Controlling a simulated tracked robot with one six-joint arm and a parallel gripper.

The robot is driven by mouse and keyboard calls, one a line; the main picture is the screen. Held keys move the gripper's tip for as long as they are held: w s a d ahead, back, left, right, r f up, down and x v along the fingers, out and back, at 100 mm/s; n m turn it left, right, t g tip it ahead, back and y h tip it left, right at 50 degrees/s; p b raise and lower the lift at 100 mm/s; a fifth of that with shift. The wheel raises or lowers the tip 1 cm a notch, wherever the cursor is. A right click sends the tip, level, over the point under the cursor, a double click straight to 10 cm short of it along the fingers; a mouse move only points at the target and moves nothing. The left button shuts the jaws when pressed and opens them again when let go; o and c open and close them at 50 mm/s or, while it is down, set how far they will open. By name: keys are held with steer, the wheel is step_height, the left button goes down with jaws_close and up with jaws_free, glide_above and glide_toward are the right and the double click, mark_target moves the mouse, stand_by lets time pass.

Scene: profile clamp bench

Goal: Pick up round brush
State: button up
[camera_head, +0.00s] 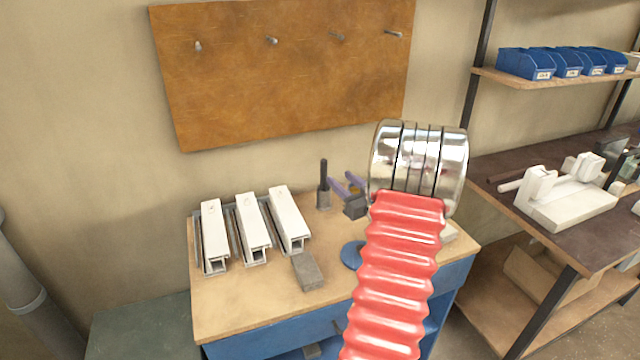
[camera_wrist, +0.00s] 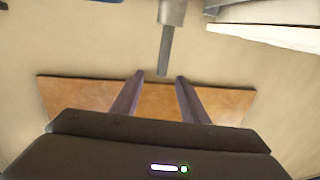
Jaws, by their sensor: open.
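The round brush (camera_head: 323,186) stands upright on the wooden bench, right of the white profiles, with its dark handle up and a grey, wider lower part. My gripper (camera_head: 339,176) is just right of the brush, its purple fingers open and empty. In the wrist view the brush (camera_wrist: 170,25) appears upside down, its handle pointing down toward the gap between the open fingers of my gripper (camera_wrist: 160,77). The handle's end is near the fingertips; I cannot tell whether it is between them. My red arm sleeve hides part of the bench's right side.
Several white profiles (camera_head: 252,224) sit in grey holders at the bench's left. A grey block (camera_head: 307,271) and a blue round base (camera_head: 352,256) lie in front. A brown pegboard (camera_head: 285,70) hangs behind. A shelf rack (camera_head: 555,85) with blue bins stands right.

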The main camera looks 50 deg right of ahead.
mark_target(326, 167)
steer(key=shift+w, duration=0.2)
steer(key=x, duration=0.8)
steer(key=shift+w, duration=0.25)
steer(key=shift+w, duration=0.1)
steer(key=x, duration=0.5)
steer(key=shift+r, duration=0.1)
stand_by(0.5)
jaws_close()
